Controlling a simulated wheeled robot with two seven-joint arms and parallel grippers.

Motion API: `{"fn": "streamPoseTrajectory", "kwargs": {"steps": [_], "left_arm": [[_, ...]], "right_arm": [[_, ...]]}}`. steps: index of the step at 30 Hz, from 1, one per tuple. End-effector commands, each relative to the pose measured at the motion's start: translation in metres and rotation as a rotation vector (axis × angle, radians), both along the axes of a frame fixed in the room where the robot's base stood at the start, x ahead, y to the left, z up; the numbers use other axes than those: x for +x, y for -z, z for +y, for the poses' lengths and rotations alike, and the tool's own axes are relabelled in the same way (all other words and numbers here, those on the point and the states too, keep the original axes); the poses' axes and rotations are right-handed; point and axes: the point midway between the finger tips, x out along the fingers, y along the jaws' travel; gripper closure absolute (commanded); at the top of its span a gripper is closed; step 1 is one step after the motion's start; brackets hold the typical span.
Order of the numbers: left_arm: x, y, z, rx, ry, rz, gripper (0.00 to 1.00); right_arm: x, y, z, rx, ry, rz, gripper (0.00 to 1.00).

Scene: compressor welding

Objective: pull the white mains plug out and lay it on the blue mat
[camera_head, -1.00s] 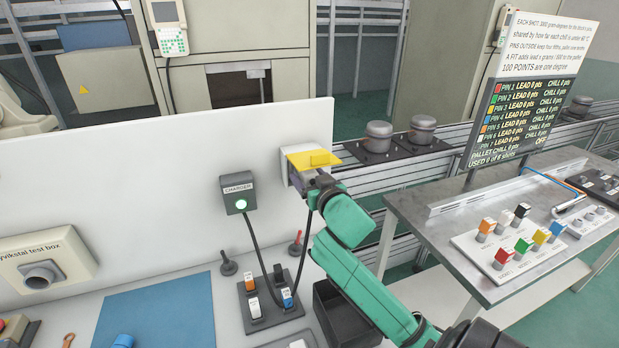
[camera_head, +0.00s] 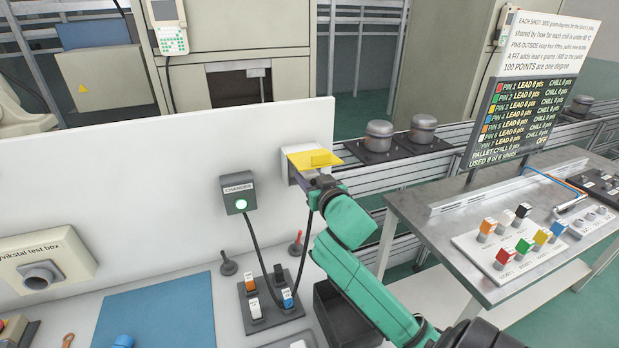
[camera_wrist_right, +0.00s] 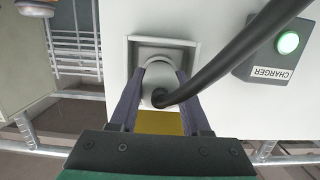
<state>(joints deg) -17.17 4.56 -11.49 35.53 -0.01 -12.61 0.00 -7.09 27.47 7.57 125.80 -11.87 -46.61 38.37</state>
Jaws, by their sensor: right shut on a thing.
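The white mains plug (camera_wrist_right: 158,85) is round and pale, with a thick dark cable, in the right wrist view. It sits at the white wall socket (camera_wrist_right: 190,50); I cannot tell whether its pins are fully in. My right gripper (camera_wrist_right: 158,90) is shut on the plug, one finger on each side. In the head view my right gripper (camera_head: 308,180) is at the socket, just under its raised yellow flap (camera_head: 315,159), and hides the plug. The blue mat (camera_head: 160,315) lies flat on the bench at lower left, bare in its middle. My left gripper is not in view.
The charger box (camera_head: 237,193) with a lit green lamp is on the panel, left of the socket. A switch block (camera_head: 270,302) and small levers stand between the mat and my arm. A dark bin (camera_head: 338,315) is below my arm.

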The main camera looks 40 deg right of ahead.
Motion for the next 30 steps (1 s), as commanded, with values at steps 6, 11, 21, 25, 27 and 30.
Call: {"fn": "streamPoseTrajectory", "kwargs": {"steps": [6,11,21,25,27,30], "left_arm": [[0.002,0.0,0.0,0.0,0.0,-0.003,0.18],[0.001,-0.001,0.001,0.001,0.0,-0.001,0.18],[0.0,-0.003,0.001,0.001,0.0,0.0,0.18],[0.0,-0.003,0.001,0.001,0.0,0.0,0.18],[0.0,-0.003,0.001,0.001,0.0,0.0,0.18],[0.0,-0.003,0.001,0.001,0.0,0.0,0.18]], "right_arm": [[-0.005,0.004,0.003,0.004,-0.002,0.007,1.0],[-0.014,0.004,0.006,0.004,-0.002,0.007,1.0],[-0.045,0.002,0.017,0.002,-0.002,0.006,1.0],[-0.049,0.002,0.017,0.0,0.0,0.004,1.0],[-0.048,0.002,0.017,0.001,-0.001,0.004,1.0],[-0.048,0.002,0.017,0.001,-0.001,0.004,1.0]]}}
